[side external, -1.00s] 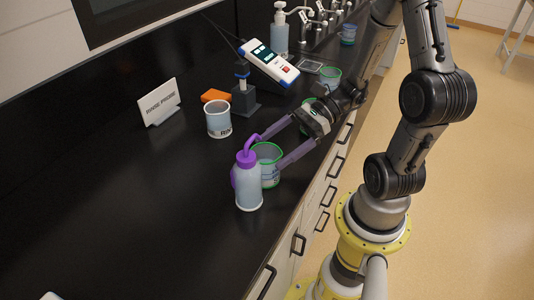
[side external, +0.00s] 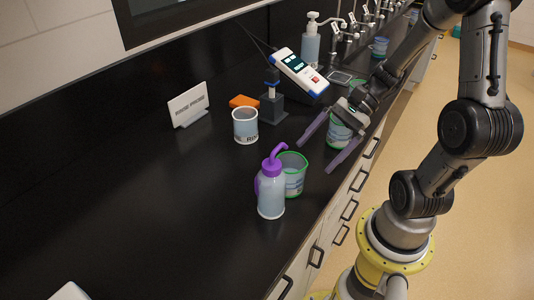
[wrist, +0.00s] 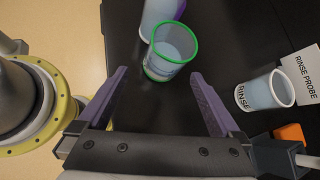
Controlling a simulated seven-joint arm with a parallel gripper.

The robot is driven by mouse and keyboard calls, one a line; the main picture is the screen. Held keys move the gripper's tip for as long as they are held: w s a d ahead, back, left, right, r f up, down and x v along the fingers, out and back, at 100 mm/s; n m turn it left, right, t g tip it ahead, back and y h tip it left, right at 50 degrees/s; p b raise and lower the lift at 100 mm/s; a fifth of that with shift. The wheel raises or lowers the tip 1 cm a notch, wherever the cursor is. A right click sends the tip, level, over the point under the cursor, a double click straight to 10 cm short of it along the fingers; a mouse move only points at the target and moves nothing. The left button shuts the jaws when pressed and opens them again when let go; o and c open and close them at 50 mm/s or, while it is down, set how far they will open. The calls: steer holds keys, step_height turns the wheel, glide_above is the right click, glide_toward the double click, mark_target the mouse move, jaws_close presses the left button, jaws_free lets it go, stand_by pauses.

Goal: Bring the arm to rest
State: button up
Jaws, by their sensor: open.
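My gripper (side external: 328,146) is open and empty, with its two purple fingers spread above the right side of the black bench. In the wrist view my gripper (wrist: 160,96) has the green-rimmed beaker (wrist: 168,55) ahead of it, and the fingers are apart from it. In the side view that beaker (side external: 294,174) stands upright right behind the wash bottle (side external: 271,193) with the purple cap. Another green-rimmed beaker (side external: 338,134) stands farther back, partly hidden by my gripper.
A white-rimmed rinse beaker (side external: 245,127) stands left of my gripper, near the "RINSE PROBE" sign (side external: 188,105). A meter (side external: 300,73), a probe stand (side external: 272,104), an orange block (side external: 242,101) and a soap bottle (side external: 310,45) stand behind. The bench's front left is mostly clear.

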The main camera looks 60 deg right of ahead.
steer(key=s+a+r+n+h, duration=0.1)
steer(key=s+r+n+h, duration=0.1)
steer(key=n, duration=0.4)
steer(key=s+a+r+n+t+h, duration=0.1)
steer(key=s+r+n+h, duration=0.1)
steer(key=r+n+h, duration=0.2)
steer(key=s+a+r+n+h, duration=0.1)
steer(key=r+n+h, duration=0.2)
steer(key=n, duration=0.6)
steer(key=shift+s+r+n, duration=0.35)
steer(key=shift+s+n, duration=0.05)
